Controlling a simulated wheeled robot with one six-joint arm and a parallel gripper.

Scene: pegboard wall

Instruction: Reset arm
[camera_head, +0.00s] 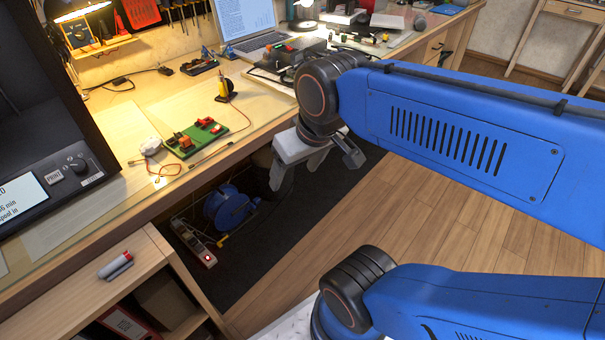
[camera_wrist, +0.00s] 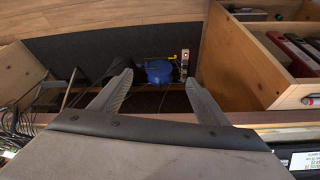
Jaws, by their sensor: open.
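My blue arm reaches in from the right in the head view, and my grey gripper (camera_head: 318,172) hangs in front of the workbench edge, over the dark floor mat. In the wrist view the two fingers of my gripper (camera_wrist: 157,90) stand wide apart with nothing between them. Beyond them, under the bench, lies a blue cable reel (camera_wrist: 159,72), which also shows in the head view (camera_head: 230,207). A power strip (camera_head: 194,243) with a red light lies beside the reel. The gripper touches nothing that I can see.
The workbench (camera_head: 95,210) holds a green circuit board (camera_head: 197,138), a laptop (camera_head: 262,38), a lit lamp and a black printer-like machine (camera_head: 45,130). A low wooden shelf (camera_head: 90,305) with markers (camera_head: 115,266) stands at lower left. The wooden floor (camera_head: 430,225) is clear.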

